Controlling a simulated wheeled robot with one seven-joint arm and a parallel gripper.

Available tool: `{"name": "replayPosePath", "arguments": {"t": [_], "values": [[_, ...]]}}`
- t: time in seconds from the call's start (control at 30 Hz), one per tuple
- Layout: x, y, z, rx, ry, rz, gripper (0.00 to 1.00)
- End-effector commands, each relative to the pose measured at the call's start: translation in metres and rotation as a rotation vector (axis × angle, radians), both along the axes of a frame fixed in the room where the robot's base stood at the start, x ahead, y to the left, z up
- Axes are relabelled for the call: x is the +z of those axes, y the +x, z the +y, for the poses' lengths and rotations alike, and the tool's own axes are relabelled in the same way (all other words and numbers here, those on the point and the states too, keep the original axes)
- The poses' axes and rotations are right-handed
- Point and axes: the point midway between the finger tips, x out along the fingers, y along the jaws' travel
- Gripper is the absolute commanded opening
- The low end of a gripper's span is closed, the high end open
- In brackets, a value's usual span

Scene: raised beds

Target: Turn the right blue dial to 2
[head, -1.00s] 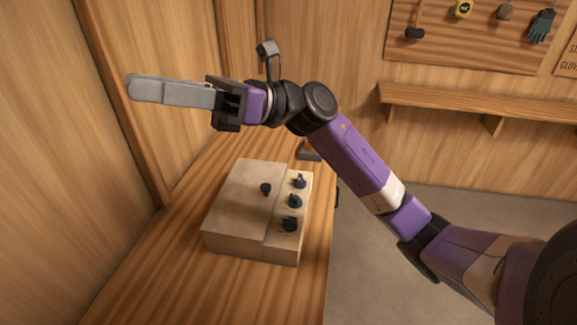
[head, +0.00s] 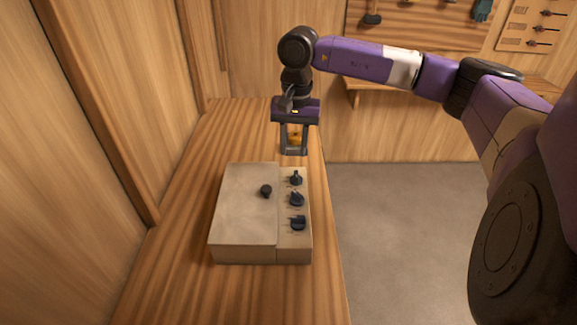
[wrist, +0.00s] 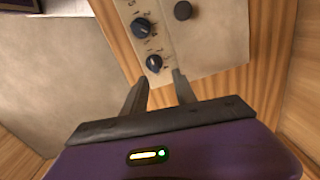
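A beige control box (head: 243,215) sits on the wooden bench. Its right strip carries three dark blue dials in a row: a far one (head: 297,179), a middle one (head: 297,199) and a near one (head: 298,222). I cannot tell which is the "right" one. My gripper (head: 294,153) points down just beyond the box's far end, open and empty, apart from the dials. In the wrist view, one dial (wrist: 154,62) lies close ahead of the fingertips (wrist: 160,76), with another dial (wrist: 141,28) beyond it. Printed numbers surround them; their pointer settings are too small to read surely.
A separate dark knob (head: 266,190) stands on the box's larger left part. The wooden bench (head: 170,285) is clear in front of the box; a wooden wall (head: 105,100) stands at left.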

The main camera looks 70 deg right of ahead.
Motion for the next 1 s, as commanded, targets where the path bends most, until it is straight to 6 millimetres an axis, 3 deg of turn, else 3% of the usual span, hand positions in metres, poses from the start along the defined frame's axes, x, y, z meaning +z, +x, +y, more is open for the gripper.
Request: {"name": "replayPosePath", "arguments": {"t": [0.27,0.7,1.0], "values": [[-0.007,-0.009,-0.002,0.112,-0.01,0.036,0.34],[-0.067,-0.008,-0.001,0.109,-0.009,0.034,0.34],[-0.078,-0.008,-0.001,0.11,-0.011,0.033,0.34]]}}
